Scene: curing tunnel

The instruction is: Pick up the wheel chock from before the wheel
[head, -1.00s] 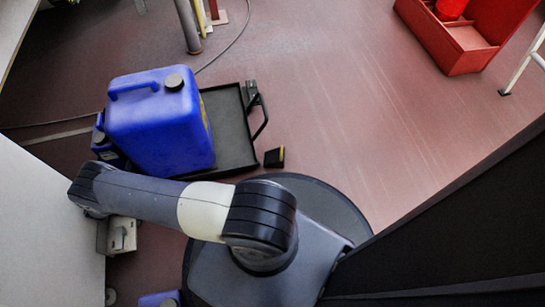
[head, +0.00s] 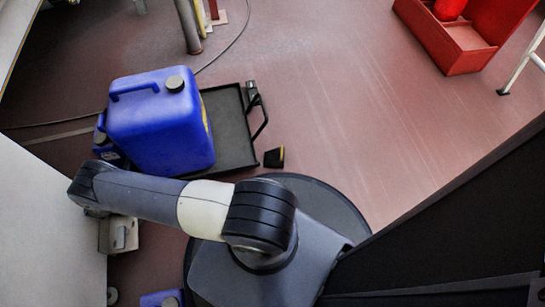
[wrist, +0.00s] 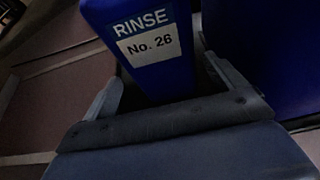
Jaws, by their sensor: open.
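The wheel chock (head: 274,157), a small black wedge with a yellow edge, lies on the floor at the right side of a low black cart (head: 234,135). I cannot make out the wheel beside it. The chock does not show in the wrist view. My gripper (wrist: 164,68) is open in the wrist view. A blue container labelled "RINSE No. 26" (wrist: 150,48) shows beyond and between its fingers; I cannot tell whether they touch it.
A large blue jerrycan (head: 158,125) stands on the cart, with a smaller blue container (head: 108,150) at its left. A pale panel (head: 45,235) fills the lower left. A red box (head: 445,38) is at the upper right. The floor right of the chock is clear.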

